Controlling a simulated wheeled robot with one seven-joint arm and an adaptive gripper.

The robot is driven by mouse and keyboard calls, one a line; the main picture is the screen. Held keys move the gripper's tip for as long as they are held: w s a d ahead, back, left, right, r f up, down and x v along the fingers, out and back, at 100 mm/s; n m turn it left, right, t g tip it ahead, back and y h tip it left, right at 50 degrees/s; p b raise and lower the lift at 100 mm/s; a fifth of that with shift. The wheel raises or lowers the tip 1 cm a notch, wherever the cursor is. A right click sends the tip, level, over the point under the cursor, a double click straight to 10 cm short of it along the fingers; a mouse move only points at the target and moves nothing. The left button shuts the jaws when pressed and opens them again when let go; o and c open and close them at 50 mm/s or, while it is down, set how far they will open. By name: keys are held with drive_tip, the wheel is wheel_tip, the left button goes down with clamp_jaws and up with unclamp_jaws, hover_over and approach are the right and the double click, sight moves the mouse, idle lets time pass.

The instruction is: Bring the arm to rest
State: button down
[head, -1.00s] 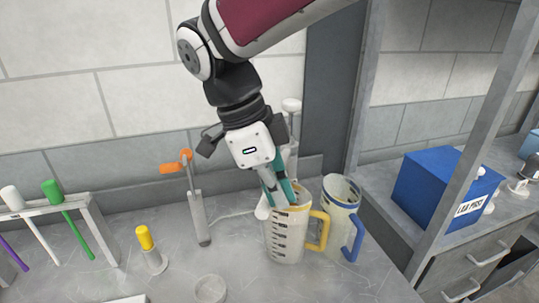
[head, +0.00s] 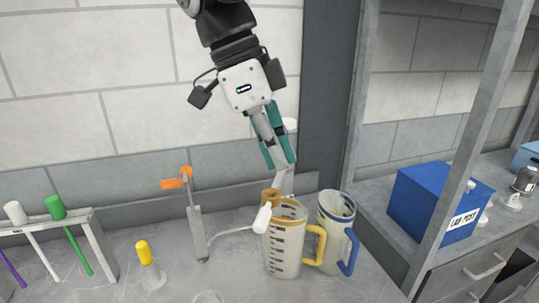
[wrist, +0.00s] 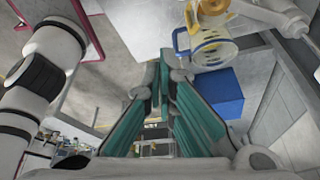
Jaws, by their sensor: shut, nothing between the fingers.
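My gripper (head: 280,164) hangs from the arm above and behind the yellow-handled measuring jug (head: 284,250) in the head view. Its teal-sided fingers (wrist: 160,70) are shut with nothing between them. The gripper is clear of the jugs. The yellow-handled jug also shows at the top of the wrist view (wrist: 212,48). A nozzle with a brown collar and a white tip (head: 266,208) is at the jug's rim. A blue-handled jug (head: 335,230) stands close to its right.
An orange-handled pump (head: 196,225), a yellow-capped piece (head: 148,262) and a rack (head: 92,235) stand to the left. A blue box (head: 432,200) sits on the right counter behind a grey post (head: 470,150). The air before the wall is open.

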drive_tip(key=s+d+f+n+t+y, duration=0.2)
drive_tip(key=s+d+f+n, duration=0.2)
drive_tip(key=s+d+n, duration=0.3)
drive_tip(key=s+d+f+n+t+y, duration=0.2)
drive_tip(key=s+d+f+n, duration=0.3)
drive_tip(key=d+n, duration=0.4)
drive_tip(key=shift+s+d+n+t, duration=0.2)
drive_tip(key=shift+s+n+t, duration=0.6)
drive_tip(key=shift+n, duration=0.7)
drive_tip(key=shift+s, duration=0.1)
